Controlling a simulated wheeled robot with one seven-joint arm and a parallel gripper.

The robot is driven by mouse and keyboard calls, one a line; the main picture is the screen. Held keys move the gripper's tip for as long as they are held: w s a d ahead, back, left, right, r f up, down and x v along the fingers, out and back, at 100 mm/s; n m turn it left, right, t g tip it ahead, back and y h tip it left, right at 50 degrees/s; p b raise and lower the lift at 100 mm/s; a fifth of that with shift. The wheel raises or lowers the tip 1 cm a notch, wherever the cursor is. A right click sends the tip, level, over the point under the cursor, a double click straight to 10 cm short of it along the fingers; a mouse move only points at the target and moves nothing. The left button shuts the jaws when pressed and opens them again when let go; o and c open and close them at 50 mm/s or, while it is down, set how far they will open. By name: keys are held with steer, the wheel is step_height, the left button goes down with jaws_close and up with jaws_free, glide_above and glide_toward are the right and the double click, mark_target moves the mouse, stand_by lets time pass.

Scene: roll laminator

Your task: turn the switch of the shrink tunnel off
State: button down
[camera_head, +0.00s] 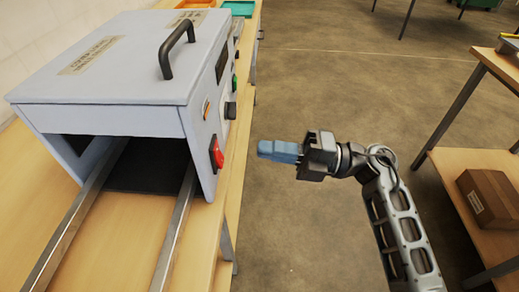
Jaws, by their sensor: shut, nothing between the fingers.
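The shrink tunnel (110,75) is a pale grey box with a black lid handle, standing on a wooden bench at the left. On its right side panel is a red switch (216,152) near the front lower corner. I cannot tell its position. Farther back on the same panel are a black knob (230,110) and a small green button (235,82). My gripper (262,149) has blue fingers that are shut and empty. It points left at the red switch, apart from it by a short gap, in free air beside the bench.
Two metal rails (172,235) run out of the tunnel's opening along the bench (110,240). An orange tray and a teal tray (238,8) lie at the far end. A shelf with a cardboard box (490,200) stands at the right. The floor between is clear.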

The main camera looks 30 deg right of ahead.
steer(key=s+d+r, duration=0.1)
steer(key=s+d, duration=0.3)
steer(key=d, duration=0.1)
steer(key=shift+d+b, duration=0.2)
steer(key=shift+b, duration=0.25)
